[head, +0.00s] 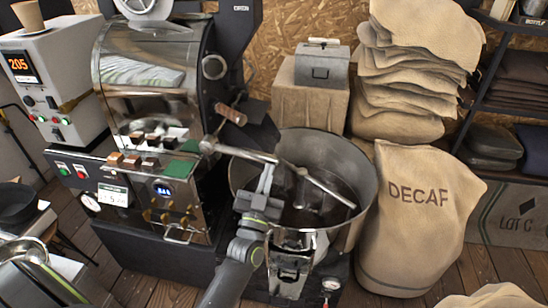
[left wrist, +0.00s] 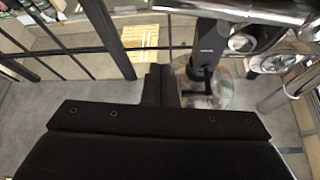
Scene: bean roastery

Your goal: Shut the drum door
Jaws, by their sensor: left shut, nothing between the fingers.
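The roaster (head: 150,80) has a chrome drum housing in the head view. A dark flap (head: 257,136) with a wooden handle (head: 231,114) juts out from its right side, above the cooling bin. I take this to be the drum door, standing open. My left gripper (head: 267,180) is shut and empty. It is over the near left part of the bin, below the flap and apart from it. In the left wrist view its shut fingers (left wrist: 160,85) point away past the black palm. I cannot make out the door there. My right gripper is not in view.
The round steel cooling bin (head: 365,170) has metal arms (head: 318,185) across its top, close to my left gripper. A DECAF sack (head: 415,225) stands right of it. A grey control cabinet (head: 45,75) is at the left. Wooden floor shows at the lower right.

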